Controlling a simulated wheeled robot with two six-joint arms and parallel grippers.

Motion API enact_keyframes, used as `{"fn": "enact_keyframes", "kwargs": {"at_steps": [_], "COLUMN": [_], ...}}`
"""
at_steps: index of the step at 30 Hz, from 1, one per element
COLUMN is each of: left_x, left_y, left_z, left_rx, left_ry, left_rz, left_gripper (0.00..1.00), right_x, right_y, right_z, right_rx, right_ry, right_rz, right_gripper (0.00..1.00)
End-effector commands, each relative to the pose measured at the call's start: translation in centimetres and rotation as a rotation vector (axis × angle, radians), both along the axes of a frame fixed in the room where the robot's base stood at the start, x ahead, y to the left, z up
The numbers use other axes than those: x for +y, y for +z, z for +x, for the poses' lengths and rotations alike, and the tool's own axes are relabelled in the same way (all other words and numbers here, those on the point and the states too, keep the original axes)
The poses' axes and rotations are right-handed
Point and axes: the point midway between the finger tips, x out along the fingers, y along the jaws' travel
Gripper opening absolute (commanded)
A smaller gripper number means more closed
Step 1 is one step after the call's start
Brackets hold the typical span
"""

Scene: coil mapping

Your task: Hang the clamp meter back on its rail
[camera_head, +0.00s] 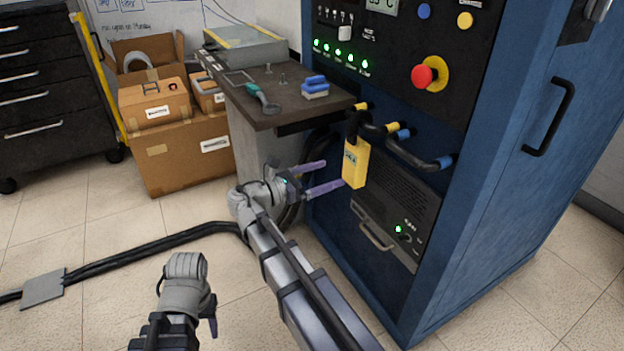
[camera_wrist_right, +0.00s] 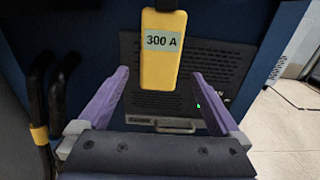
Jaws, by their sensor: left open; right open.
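The yellow clamp meter (camera_head: 354,167) hangs upright by its black jaw at the front of the blue cabinet, at a black cable with yellow bands (camera_head: 376,128). Whether the jaw is closed around the cable is too small to tell. In the right wrist view the meter (camera_wrist_right: 162,58) shows a "300 A" label. My right gripper (camera_head: 325,177) is open, its purple fingers pointing at the meter, one to each side in the wrist view, not gripping it. My left gripper (camera_head: 211,314) is open and empty, low over the floor. I cannot make out the rail for certain.
A second black cable with blue bands (camera_head: 420,160) is right of the meter. A dark bench (camera_head: 262,104) holds a blue-handled item (camera_head: 315,87) and a teal tool (camera_head: 265,99). Cardboard boxes (camera_head: 185,150) stand behind. Thick black cables (camera_head: 150,247) cross the floor.

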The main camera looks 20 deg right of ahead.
Motion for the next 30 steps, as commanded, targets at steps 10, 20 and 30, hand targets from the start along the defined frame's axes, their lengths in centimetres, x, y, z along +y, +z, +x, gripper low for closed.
{"fn": "enact_keyframes", "kwargs": {"at_steps": [10, 20, 30], "left_x": [0.0, 0.0, 0.0], "left_y": [-0.1, -0.2, -0.2], "left_z": [0.0, 0.0, 0.0], "left_rx": [0.000, 0.000, 0.000], "left_ry": [0.000, 0.001, 0.001], "left_rz": [0.000, 0.000, 0.000], "left_gripper": [0.50, 0.50, 0.50], "right_x": [-5.1, -8.5, -9.2], "right_y": [-0.1, -0.2, -0.2], "right_z": [0.4, 0.7, 0.7], "right_rx": [0.000, 0.000, 0.000], "right_ry": [-0.003, -0.002, 0.000], "right_rz": [0.000, 0.000, 0.000], "right_gripper": [1.00, 1.00, 1.00]}}
